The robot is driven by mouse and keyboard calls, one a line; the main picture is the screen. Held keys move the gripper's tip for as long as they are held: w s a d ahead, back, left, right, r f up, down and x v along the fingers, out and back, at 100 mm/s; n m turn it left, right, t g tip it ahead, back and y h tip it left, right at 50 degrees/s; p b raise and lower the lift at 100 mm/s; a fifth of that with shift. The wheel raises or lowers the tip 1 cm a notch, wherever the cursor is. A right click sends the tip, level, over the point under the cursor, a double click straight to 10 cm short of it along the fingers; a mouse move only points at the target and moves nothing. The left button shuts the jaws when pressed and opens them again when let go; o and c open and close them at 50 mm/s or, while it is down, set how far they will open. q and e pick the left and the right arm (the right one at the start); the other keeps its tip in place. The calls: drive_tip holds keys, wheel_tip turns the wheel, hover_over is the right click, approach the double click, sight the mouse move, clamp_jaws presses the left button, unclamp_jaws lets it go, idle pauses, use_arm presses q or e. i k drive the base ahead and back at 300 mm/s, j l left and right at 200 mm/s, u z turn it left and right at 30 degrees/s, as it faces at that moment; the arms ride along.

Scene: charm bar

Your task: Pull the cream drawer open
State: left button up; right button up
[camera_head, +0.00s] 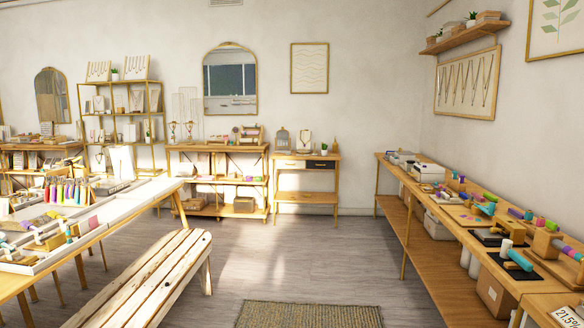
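The cream drawer (290,164) is the left front of a small wooden console table (306,196) against the back wall. It looks shut, with a small dark handle at its middle. A dark drawer (321,165) sits right beside it on the right. A necklace stand and other small display pieces stand on the table top above. Neither of my grippers shows in the head view, and the console table is far across the room.
A wooden bench (155,275) and a long display table stand on the left. A long workbench (455,225) with tools lines the right wall. Between them the grey floor (310,265) is open up to the console, with a woven rug (308,315) in front.

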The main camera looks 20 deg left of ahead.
sight(280, 163)
drive_tip(key=i+j+u, duration=0.2)
drive_tip(key=i, duration=0.15)
drive_tip(key=i+j+u, duration=0.2)
drive_tip(key=i, duration=0.15)
drive_tip(key=i+j+u, duration=0.1)
drive_tip(key=i+u, duration=0.4)
drive_tip(key=i, duration=4.4)
drive_tip(key=i+z, duration=0.15)
drive_tip(key=i, duration=0.35)
drive_tip(key=i+j+z, duration=0.1)
drive_tip(key=i, duration=0.45)
drive_tip(key=i+j+z, duration=0.15)
drive_tip(key=i, duration=0.35)
